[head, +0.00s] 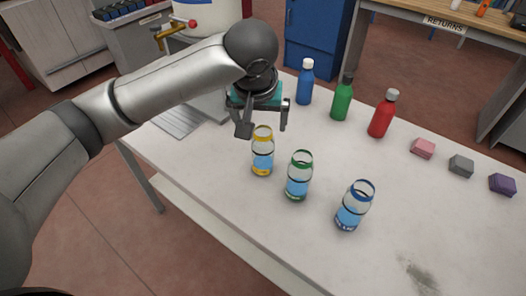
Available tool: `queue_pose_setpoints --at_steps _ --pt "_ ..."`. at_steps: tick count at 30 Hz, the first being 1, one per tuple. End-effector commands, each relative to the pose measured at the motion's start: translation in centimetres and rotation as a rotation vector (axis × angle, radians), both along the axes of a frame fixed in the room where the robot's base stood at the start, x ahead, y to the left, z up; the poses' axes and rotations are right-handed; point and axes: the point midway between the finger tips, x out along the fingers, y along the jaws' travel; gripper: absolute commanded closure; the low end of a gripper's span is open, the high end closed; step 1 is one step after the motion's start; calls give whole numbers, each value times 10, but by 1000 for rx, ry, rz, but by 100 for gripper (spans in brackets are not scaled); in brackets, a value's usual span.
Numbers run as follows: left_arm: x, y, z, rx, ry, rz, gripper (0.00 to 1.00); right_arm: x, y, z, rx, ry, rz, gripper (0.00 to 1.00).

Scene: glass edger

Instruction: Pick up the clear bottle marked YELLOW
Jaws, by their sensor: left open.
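The clear bottle with yellow bands (262,162) stands upright on the white table, with pale blue liquid in it. Its marking is too small to read. My left gripper (262,128) is open, pointing down above and just behind this bottle's top, with its fingers spread to either side. I cannot tell whether it touches the bottle. A clear bottle with green bands (299,186) and one with blue bands (353,212) stand to the right and nearer. My right gripper is not in view.
Blue (305,88), green (342,104) and red (382,118) opaque bottles stand behind. Pink (422,148), grey (461,165) and purple (502,184) blocks lie at right. The white table (300,240) is clear in front. A RETURNS table (470,35) stands at the back.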

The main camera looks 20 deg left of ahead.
Motion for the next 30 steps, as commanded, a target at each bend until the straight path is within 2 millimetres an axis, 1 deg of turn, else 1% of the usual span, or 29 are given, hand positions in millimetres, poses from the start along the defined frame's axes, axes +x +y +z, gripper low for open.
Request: queue_pose_setpoints --at_steps 9,12,15,20,27,30 --pt "23 5 -59 3 3 3 0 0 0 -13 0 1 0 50" --pt "30 6 -75 2 1 2 0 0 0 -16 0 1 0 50" --pt "34 7 -84 1 0 1 0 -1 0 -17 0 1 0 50" --pt "37 7 -93 1 -1 0 0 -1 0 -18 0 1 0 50" --pt "49 9 -126 2 0 1 0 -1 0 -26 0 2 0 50" --pt "52 10 -134 1 -1 -1 0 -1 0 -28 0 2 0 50"
